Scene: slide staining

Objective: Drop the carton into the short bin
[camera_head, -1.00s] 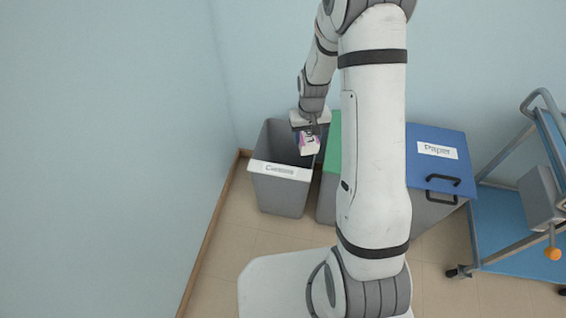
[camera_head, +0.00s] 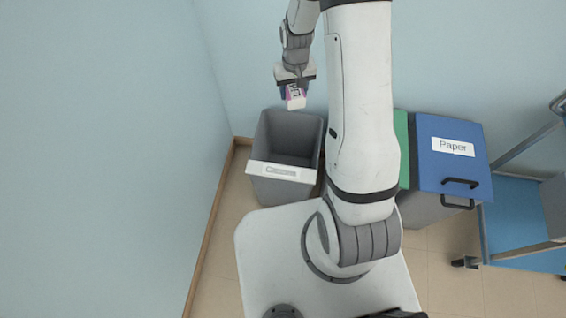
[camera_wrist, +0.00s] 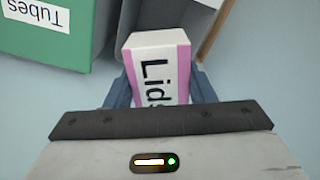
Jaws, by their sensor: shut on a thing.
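The carton (camera_head: 296,101) is a small white box with pink edges. In the wrist view the carton (camera_wrist: 157,62) shows the black letters "Lids". My gripper (camera_head: 294,90) is shut on the carton, with a finger on each side, and points down. The short bin (camera_head: 283,188) appears to be the grey, open-topped one at the left, with a white label too blurred to read. In the head view the carton is just above the bin's back rim, apart from it; its exact height is hard to tell. Inside the bin I see only dark grey walls.
A green-lidded bin (camera_head: 402,135) stands right of the grey bin, partly behind my arm. Its lid (camera_wrist: 45,40) reads "Tubes" upside down in the wrist view. A blue-lidded "Paper" bin (camera_head: 440,170) and a blue cart (camera_head: 515,210) are further right. Walls stand left and behind.

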